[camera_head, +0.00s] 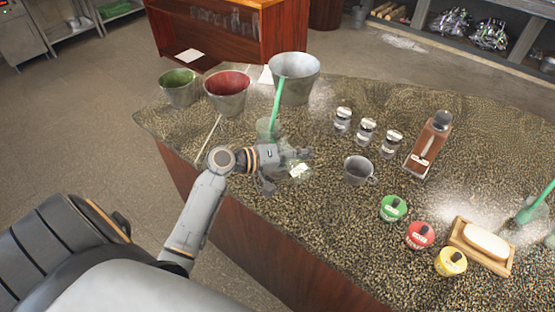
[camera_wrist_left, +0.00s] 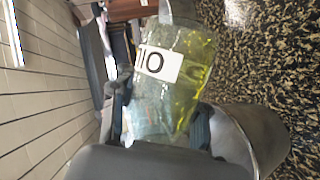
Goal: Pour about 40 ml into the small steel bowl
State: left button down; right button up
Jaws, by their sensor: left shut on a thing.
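My left gripper (camera_head: 291,164) is over the counter and shut on a clear glass bottle (camera_head: 299,172). In the left wrist view the bottle (camera_wrist_left: 172,85) has a white label reading OIL, and yellow liquid lies along its right side. The bottle looks tilted, but its exact angle is hard to tell. The small steel bowl (camera_head: 357,169) stands on the counter just right of the gripper. A steel vessel also shows at the lower right of the left wrist view (camera_wrist_left: 262,135). No stream of liquid is visible. My right gripper is out of view.
Three small jars (camera_head: 366,132) and a brown bottle (camera_head: 430,145) stand behind the bowl. Green (camera_head: 393,208), red (camera_head: 420,235) and yellow (camera_head: 450,262) lidded pots stand in front right.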

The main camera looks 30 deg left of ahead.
pick_arm(q)
jog(key=shift+r+n, duration=0.4)
jog(key=shift+r, duration=0.15)
jog(key=shift+d+r+h+p, duration=0.1)
jog(key=shift+h+p, duration=0.2)
jog(key=shift+p, duration=0.05)
jog(key=shift+f+n+h+b, duration=0.3)
jog(key=shift+n+h, duration=0.1)
jog(key=shift+n, duration=0.4)
jog(key=shift+r+n+t+h+p, duration=0.35)
jog(key=shift+r+n, duration=0.2)
jog(key=shift+n, duration=0.15)
dwell(1.4)
dwell(0.5)
jog(key=m+y, duration=0.1)
jog(key=f+m+y, duration=0.1)
jog(key=m, duration=0.1)
jog(key=shift+b, duration=0.35)
jog(key=shift+f, duration=0.1)
dwell(0.5)
